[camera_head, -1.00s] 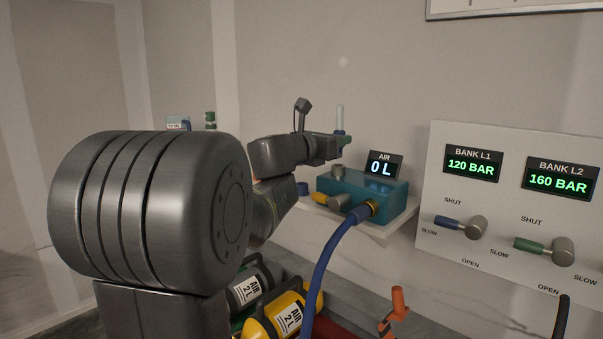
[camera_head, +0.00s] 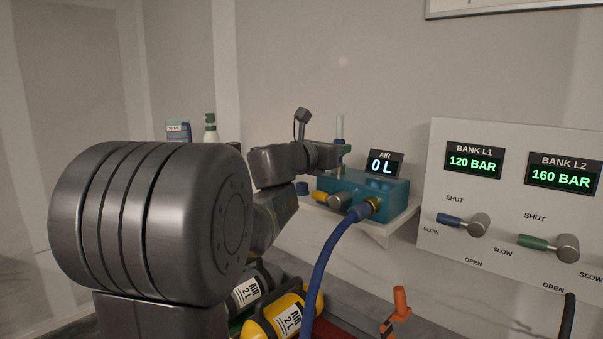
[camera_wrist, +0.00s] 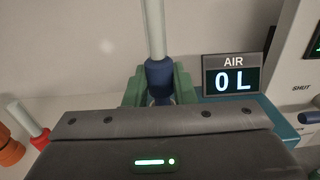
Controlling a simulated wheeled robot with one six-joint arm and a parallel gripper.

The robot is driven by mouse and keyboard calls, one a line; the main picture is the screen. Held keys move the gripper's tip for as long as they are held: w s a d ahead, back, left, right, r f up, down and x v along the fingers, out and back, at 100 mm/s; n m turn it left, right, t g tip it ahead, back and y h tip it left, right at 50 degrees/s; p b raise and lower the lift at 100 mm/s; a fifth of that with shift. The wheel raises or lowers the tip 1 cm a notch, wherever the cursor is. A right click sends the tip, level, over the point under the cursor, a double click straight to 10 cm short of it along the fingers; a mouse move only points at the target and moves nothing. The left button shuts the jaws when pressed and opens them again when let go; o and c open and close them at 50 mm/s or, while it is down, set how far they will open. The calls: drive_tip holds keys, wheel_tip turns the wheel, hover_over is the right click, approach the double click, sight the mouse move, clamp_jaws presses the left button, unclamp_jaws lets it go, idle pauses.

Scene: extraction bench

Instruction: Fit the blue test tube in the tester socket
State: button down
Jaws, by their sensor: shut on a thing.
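The blue test tube, a clear tube with a blue collar, stands upright in my gripper (camera_head: 343,149). Its clear part (camera_head: 339,126) rises above the jaws in the head view. In the wrist view the blue collar (camera_wrist: 158,76) sits between my green fingertips (camera_wrist: 158,92), which are shut on it. The tester is a teal box (camera_head: 376,189) on a wall shelf, and the tube is over its left part.
An "AIR 0 L" display (camera_head: 386,163) stands behind the tester. A blue hose (camera_head: 338,240) runs from its front. The bank panel (camera_head: 505,200) is at the right. A red-capped tube (camera_wrist: 25,118) is at left in the wrist view.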

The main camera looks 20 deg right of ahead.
drive_tip(key=shift+f+b, duration=0.8)
drive_tip(key=shift+f, duration=0.15)
drive_tip(key=c, duration=1.1)
unclamp_jaws()
drive_tip(key=shift+a, duration=0.1)
drive_tip(key=v, duration=1.3)
drive_tip(key=shift+s+a, duration=0.2)
drive_tip(key=shift+a, duration=0.1)
drive_tip(key=x, duration=1.3)
drive_tip(key=shift+w+d, duration=0.15)
drive_tip(key=shift+d, duration=0.2)
drive_tip(key=shift+w+d+r+p, duration=0.1)
drive_tip(key=shift+r+p, duration=0.2)
